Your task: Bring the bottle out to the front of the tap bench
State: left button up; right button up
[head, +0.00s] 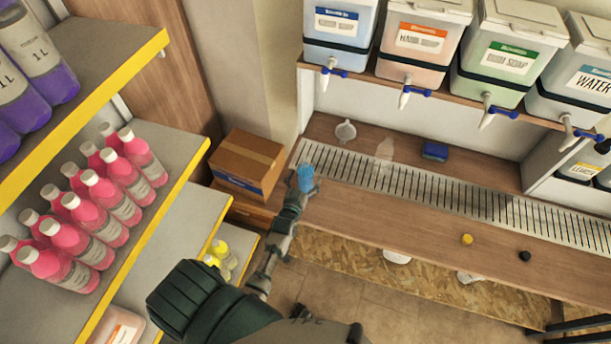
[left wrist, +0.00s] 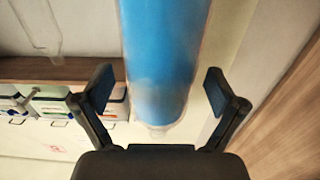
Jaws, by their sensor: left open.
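A blue bottle (head: 306,179) stands at the left end of the tap bench (head: 420,225), by the end of the drip grate. My left gripper (head: 297,183) is at it. In the left wrist view the blue bottle (left wrist: 165,60) is between the fingers of my open left gripper (left wrist: 160,90), with gaps visible on both sides. A clear, empty-looking bottle (head: 384,150) stands farther back on the grate; a clear bottle also shows in the left wrist view (left wrist: 40,25). My right gripper is not in view.
Labelled drums with taps, such as the hand soap drum (head: 420,45), stand on a shelf above. A white funnel (head: 345,131), blue sponge (head: 435,151), yellow cap (head: 467,239) and black cap (head: 525,256) lie on the bench. A cardboard box (head: 247,162) and pink-bottle shelf (head: 165,195) are left.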

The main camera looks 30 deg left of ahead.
pick_arm(q)
jog(key=v, duration=1.1)
jog(key=shift+s, duration=0.15)
jog(key=shift+f, duration=0.1)
